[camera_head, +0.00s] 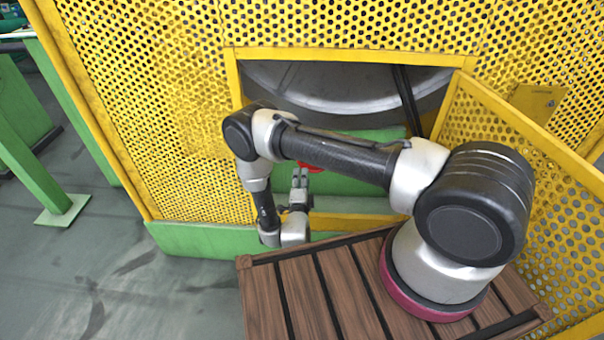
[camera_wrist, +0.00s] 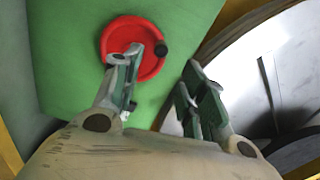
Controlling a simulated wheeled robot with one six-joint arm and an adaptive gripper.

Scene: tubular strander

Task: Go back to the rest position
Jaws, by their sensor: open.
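My gripper (camera_head: 300,178) is at the opening in the yellow perforated guard, left of its middle. In the wrist view my gripper (camera_wrist: 160,85) has its two fingers apart with nothing between them. A red handwheel (camera_wrist: 117,42) with a dark knob is on a green panel (camera_wrist: 70,85) beyond the fingers. The left finger overlaps the wheel in the picture; I cannot tell whether they touch. In the head view the red handwheel (camera_head: 311,167) shows only in part, behind the gripper.
The yellow perforated guard (camera_head: 190,120) surrounds the opening. A yellow perforated door (camera_head: 540,170) stands open at right. A large grey metal drum (camera_head: 345,85) shows inside. A brown slatted platform (camera_head: 290,295) lies under my arm. Green posts (camera_head: 35,170) stand at left; grey floor is clear there.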

